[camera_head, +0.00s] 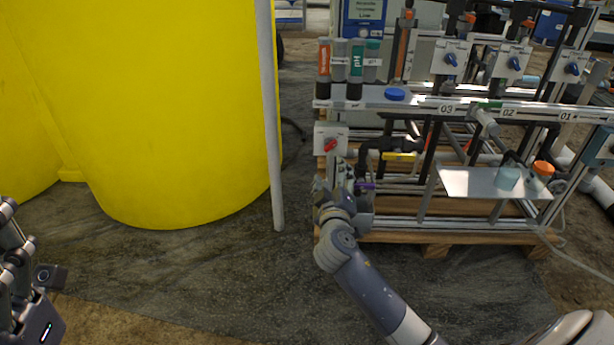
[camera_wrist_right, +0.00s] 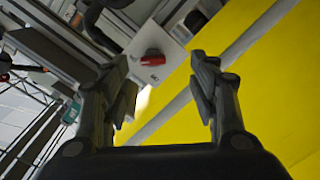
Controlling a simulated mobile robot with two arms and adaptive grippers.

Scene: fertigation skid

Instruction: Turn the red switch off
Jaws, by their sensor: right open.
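The red switch (camera_head: 330,145) is a small red knob on a pale plate (camera_head: 341,132) at the skid's left end. In the right wrist view the red switch (camera_wrist_right: 153,58) shows beyond and between my fingers, nearer the left one. My right gripper (camera_head: 326,187) is just below the switch plate in the head view. Its fingers are spread with nothing between them in the right wrist view (camera_wrist_right: 166,78), apart from the switch. My left gripper (camera_head: 22,248) is at the left edge, partly cut off, far from the switch; its opening is unclear.
A large yellow tank (camera_head: 170,110) and a grey upright pole (camera_head: 271,120) stand left of the skid. Several blue knobs (camera_head: 451,60) sit on plates at the back right. A metal shelf (camera_head: 465,183) carries small containers. The dark floor (camera_head: 220,265) in front is clear.

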